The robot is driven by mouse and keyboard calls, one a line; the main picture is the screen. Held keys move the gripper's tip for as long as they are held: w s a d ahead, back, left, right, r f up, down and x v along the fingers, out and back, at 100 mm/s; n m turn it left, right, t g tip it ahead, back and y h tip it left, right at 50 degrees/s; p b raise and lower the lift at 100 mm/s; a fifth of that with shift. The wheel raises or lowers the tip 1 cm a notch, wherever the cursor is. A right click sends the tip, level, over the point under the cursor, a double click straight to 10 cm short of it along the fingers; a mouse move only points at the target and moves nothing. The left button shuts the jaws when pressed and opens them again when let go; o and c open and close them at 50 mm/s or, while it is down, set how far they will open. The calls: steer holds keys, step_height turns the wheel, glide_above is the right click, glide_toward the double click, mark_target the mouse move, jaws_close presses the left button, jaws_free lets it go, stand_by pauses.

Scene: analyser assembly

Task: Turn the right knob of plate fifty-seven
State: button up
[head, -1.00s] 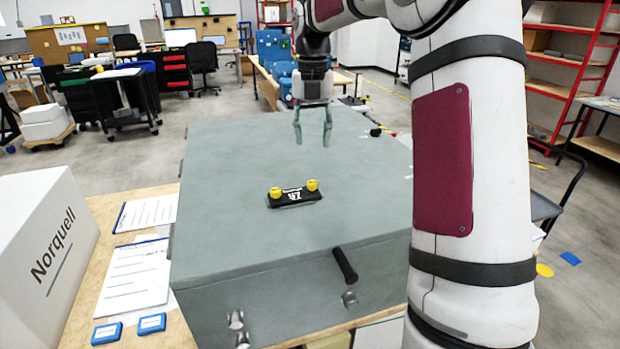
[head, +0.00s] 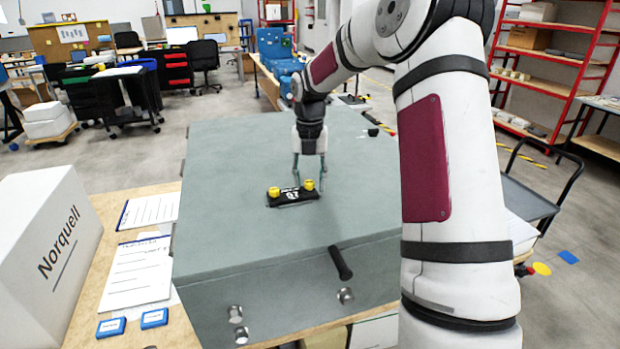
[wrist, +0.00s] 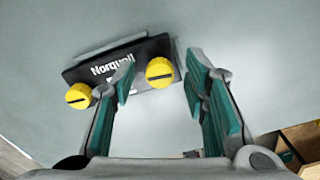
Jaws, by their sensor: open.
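A black plate (head: 291,199) with two yellow knobs lies on top of the grey analyser housing (head: 230,225). Its lettering "Norquell" shows in the wrist view, but I cannot read its number clearly. The right knob (wrist: 159,72) has a dark, nearly level slot, and it also shows in the head view (head: 309,184). The left knob (wrist: 78,96) is outside the fingers. My gripper (wrist: 161,80) is open, with one green-padded finger on each side of the right knob and gaps visible. In the head view my gripper (head: 309,182) points down at the plate's right end. I cannot tell the fingertips' height.
A black handle (head: 340,263) sticks out from the housing's front. A white Norquell box (head: 50,240), papers (head: 138,272) and blue cases (head: 154,318) are on the table at left. The housing top around the plate is clear.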

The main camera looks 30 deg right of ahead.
jaws_close()
